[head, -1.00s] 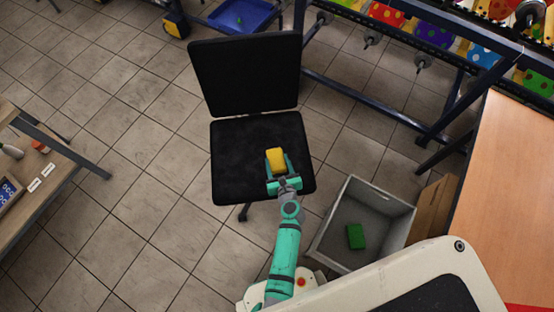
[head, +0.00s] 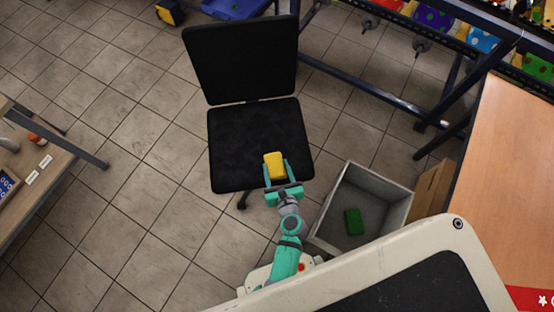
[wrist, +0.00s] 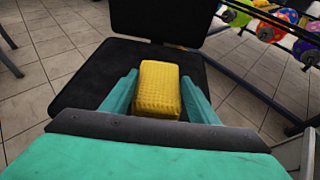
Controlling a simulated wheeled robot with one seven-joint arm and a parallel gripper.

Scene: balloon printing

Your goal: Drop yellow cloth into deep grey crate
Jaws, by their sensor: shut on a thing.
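The yellow cloth (head: 274,165) is a folded block held between the fingers of my gripper (head: 276,172), over the front part of the black chair's seat. In the wrist view the yellow cloth (wrist: 158,88) fills the gap between the two teal fingers of my gripper (wrist: 160,95). The deep grey crate (head: 397,213) stands on the floor to the right of my gripper and the chair, open at the top. A green cloth (head: 353,221) lies on its bottom. The crate's near right corner is partly covered by my own body.
The black chair (head: 258,130) stands left of the crate. A wooden table (head: 515,180) is at the right, with a cardboard box (head: 433,190) beside the crate. A workbench (head: 45,190) is at the left. A dark blue metal frame (head: 370,85) runs behind. Tiled floor is clear at left.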

